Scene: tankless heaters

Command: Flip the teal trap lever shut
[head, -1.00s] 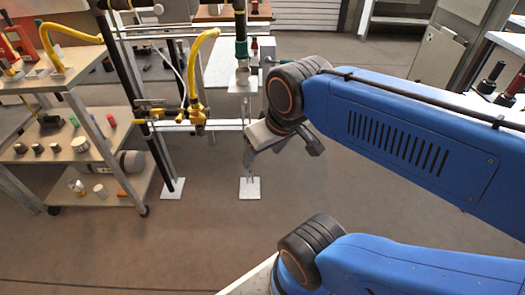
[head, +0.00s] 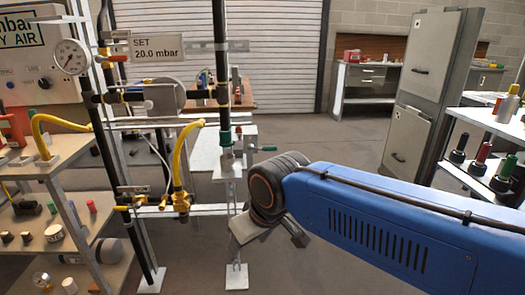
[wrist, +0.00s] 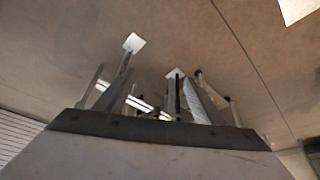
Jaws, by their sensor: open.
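The teal trap lever (head: 266,148) shows in the head view as a small dark teal handle pointing right, beside a grey fitting. Just left of it a green fitting (head: 225,138) sits at the lower end of a black vertical pipe. My gripper (head: 272,236) is open and empty, below the lever and nearer to me, pointing down and apart from it. In the wrist view my gripper (wrist: 158,98) shows spread fingers over the floor and stand legs. I cannot make out the lever there.
A yellow hose (head: 179,160) and brass valve (head: 181,200) stand left of the pipe. A pressure gauge (head: 70,57) and a 20.0 mbar sign (head: 157,47) are at upper left. A shelf cart (head: 50,245) is at left. A white shelf (head: 490,122) stands at right.

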